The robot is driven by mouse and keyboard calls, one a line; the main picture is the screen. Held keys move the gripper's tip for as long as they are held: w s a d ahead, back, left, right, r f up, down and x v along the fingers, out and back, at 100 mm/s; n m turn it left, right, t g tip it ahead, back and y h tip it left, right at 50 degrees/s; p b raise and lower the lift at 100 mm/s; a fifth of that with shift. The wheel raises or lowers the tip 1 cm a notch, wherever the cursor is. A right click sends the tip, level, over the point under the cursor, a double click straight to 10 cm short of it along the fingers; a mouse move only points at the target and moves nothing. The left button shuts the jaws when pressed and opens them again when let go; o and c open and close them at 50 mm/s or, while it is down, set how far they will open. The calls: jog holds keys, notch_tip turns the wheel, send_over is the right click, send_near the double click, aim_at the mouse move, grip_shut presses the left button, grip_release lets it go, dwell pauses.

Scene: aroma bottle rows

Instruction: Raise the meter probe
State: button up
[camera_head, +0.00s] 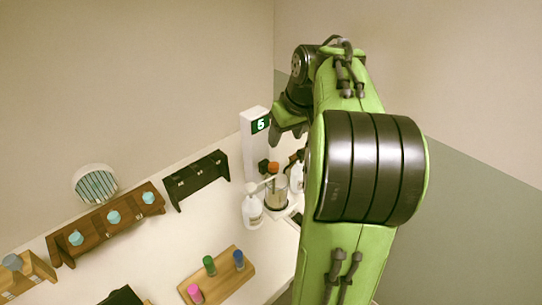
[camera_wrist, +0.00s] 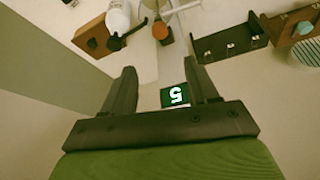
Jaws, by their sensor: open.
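The meter is a white upright column (camera_head: 252,150) at the back of the table, with a dark display (camera_head: 260,125) reading a green 5. In the wrist view the display (camera_wrist: 174,95) shows upside down between my fingers. An orange-red knob (camera_head: 273,168), possibly the probe's top, sits in front of the column above a clear beaker (camera_head: 277,190); it also shows in the wrist view (camera_wrist: 160,31). The probe's lower part is hard to make out. My gripper (camera_wrist: 163,75) is open and empty, its fingers on either side of the display in the picture. Contact cannot be told.
A white pump bottle (camera_head: 252,211) stands by the beaker. A black rack (camera_head: 197,180) and a brown rack with teal-capped bottles (camera_head: 100,229) stand to the left. My arm hides the table's right side.

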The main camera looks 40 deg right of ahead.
aim_at(273, 164)
jog(key=b+x, duration=0.3)
jog(key=x, duration=1.1)
jog(key=shift+w+a+f, duration=0.1)
jog(key=shift+f, duration=0.05)
grip_shut()
